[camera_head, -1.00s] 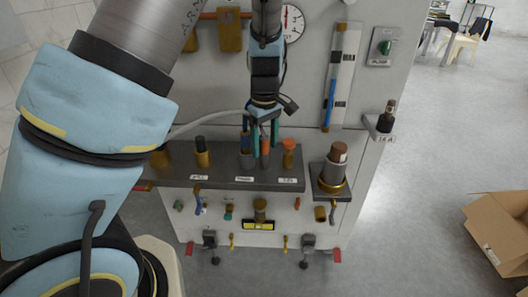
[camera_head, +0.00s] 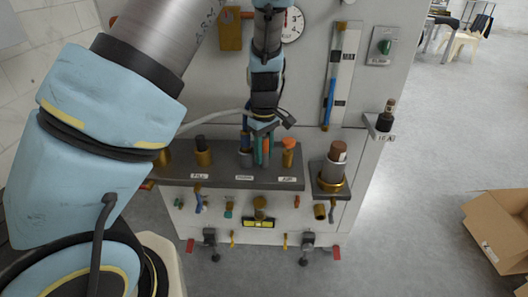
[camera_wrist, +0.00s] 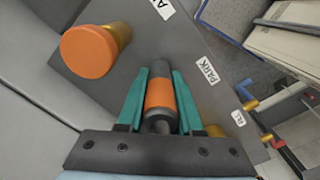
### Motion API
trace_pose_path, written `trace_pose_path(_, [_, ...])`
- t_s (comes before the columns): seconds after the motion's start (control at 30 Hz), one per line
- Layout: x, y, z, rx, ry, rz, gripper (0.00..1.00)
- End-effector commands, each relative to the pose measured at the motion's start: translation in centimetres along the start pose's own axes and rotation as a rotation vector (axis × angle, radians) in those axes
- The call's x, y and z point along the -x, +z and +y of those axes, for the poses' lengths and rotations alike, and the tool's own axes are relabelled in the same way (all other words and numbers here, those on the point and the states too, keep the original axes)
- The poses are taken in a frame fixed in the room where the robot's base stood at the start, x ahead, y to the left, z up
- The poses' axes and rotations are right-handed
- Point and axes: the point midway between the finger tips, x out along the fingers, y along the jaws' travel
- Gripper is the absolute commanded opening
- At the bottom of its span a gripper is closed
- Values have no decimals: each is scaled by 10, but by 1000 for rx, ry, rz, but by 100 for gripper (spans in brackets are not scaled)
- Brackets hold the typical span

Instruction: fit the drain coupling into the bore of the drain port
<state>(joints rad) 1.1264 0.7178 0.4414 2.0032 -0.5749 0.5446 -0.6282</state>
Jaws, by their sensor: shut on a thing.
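My gripper (camera_head: 263,151) points down at the dark shelf on the front of the washer. Its green fingers are shut on an upright dark grey piece with an orange band (camera_wrist: 160,94), apparently the drain coupling, at the shelf's middle spot. The wrist view shows the fingers on either side of the orange band, beside the label PARK (camera_wrist: 207,70). The piece's lower end is hidden, so I cannot tell whether it is seated or clear of the shelf. I cannot tell which opening is the drain port.
An orange-capped brass piece (camera_head: 289,153) stands close right of my gripper; a black-topped one (camera_head: 203,152) stands left. Several small fittings and valves sit below the shelf (camera_head: 220,179).

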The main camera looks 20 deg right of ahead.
Motion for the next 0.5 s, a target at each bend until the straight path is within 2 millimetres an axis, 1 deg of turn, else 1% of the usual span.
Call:
trace_pose_path(0.03, [0,0,0,0,0,0,12])
trace_pose_path(0.13, [0,0,0,0,0,0,1])
trace_pose_path(0.17, [0,0,0,0,0,0,0])
trace_pose_path(0.5, [0,0,0,0,1,0,0])
